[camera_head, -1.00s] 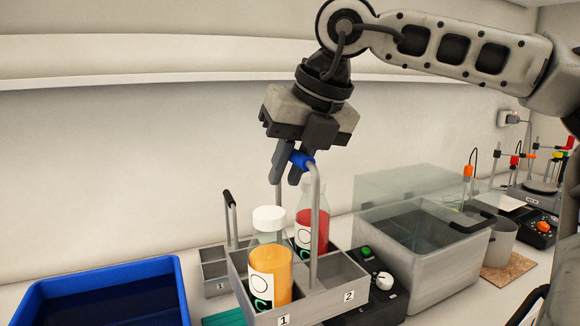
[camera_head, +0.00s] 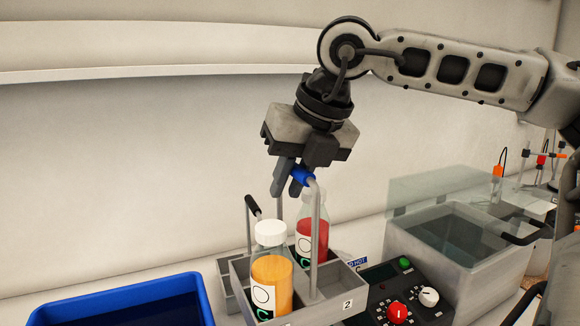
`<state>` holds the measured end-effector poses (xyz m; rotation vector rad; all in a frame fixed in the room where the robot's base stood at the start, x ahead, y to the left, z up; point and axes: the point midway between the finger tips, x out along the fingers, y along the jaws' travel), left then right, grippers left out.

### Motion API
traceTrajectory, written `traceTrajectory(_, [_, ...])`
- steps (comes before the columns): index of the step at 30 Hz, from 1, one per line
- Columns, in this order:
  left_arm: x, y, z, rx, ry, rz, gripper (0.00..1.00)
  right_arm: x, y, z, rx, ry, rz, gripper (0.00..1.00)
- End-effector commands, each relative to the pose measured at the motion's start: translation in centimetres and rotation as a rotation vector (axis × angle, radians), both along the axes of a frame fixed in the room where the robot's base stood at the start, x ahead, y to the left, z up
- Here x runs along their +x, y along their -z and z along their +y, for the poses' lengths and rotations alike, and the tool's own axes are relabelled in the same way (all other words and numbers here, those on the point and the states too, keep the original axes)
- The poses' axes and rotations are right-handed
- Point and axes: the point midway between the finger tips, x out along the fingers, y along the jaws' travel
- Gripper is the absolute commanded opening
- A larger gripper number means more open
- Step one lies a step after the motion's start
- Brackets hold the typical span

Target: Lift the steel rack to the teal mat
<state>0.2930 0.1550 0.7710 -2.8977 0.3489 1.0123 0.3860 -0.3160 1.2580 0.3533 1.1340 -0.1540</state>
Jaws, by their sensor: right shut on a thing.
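The steel rack (camera_head: 336,299) is a grey metal carrier with a tall handle and a blue grip (camera_head: 303,176). It holds an orange juice bottle with a white cap (camera_head: 271,279) and a red juice bottle (camera_head: 312,236). My right gripper (camera_head: 292,186) is shut on the blue grip at the top of the handle. The rack's base is cut by the lower picture edge, so I cannot tell how high it hangs. The teal mat does not show in the current view. My left gripper is not in view.
A second grey rack with a black grip (camera_head: 253,207) stands close behind the steel rack. A blue tray (camera_head: 120,298) is at the lower left. A control box with knobs (camera_head: 408,294) and a water bath (camera_head: 455,250) are at right.

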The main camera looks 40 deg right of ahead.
Motion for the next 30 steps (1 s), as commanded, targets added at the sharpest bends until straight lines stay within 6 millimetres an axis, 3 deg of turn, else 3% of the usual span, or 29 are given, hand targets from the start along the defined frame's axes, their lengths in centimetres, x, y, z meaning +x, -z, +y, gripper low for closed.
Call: traceTrajectory(30, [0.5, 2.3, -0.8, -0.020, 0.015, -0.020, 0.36, 0.0, 8.8, 0.0, 0.001, 0.001, -0.005, 0.00])
